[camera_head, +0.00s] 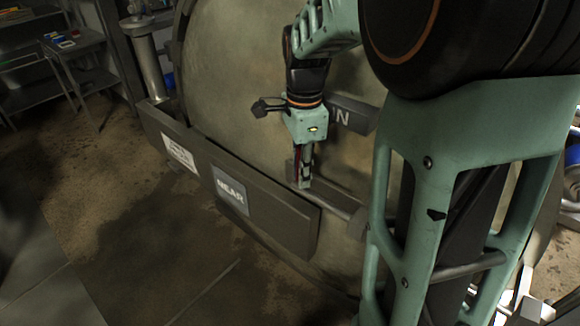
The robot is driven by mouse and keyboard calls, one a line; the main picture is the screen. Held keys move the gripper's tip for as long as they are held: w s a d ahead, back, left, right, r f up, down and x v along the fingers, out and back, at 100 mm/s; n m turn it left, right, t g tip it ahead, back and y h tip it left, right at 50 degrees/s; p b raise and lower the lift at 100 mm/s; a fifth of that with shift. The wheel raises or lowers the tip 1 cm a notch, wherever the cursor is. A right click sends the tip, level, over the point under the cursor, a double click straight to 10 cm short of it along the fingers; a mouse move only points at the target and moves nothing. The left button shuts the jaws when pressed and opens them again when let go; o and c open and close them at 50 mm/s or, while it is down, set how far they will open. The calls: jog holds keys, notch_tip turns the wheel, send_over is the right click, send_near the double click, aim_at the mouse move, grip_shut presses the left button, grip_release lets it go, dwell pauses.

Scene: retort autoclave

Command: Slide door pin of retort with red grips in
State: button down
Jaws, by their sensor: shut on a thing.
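The retort's large round door (235,80), worn and grey-beige, fills the middle of the view. A grey metal door pin (335,202) lies along the lower front of the door, with a short upright block at its left end. My gripper (303,180) points down and is shut on that block of the pin. A thin streak of red shows beside the fingers; I cannot tell if it is a grip. The fingers hide part of the block. The pin's right end passes behind my arm, so how far it sits in is hidden.
A long grey bar (275,222) with a "NEAR" plate (230,190) and a white label (180,153) runs in front of the door. A dark plate ending in "N" (350,114) is behind my gripper. Shelving (75,60) stands at upper left. The stained floor at left is clear.

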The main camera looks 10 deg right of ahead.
aim_at(320, 197)
jog(key=s+d, duration=0.1)
jog(key=s, duration=0.1)
jog(key=s+d, duration=0.2)
jog(key=c, duration=1.8)
grip_release()
jog(key=shift+s+d, duration=0.1)
jog(key=shift+s, duration=0.1)
jog(key=shift+w, duration=0.1)
jog(key=shift+r, duration=0.35)
notch_tip(320, 197, up, 11)
jog(key=shift+r, duration=0.15)
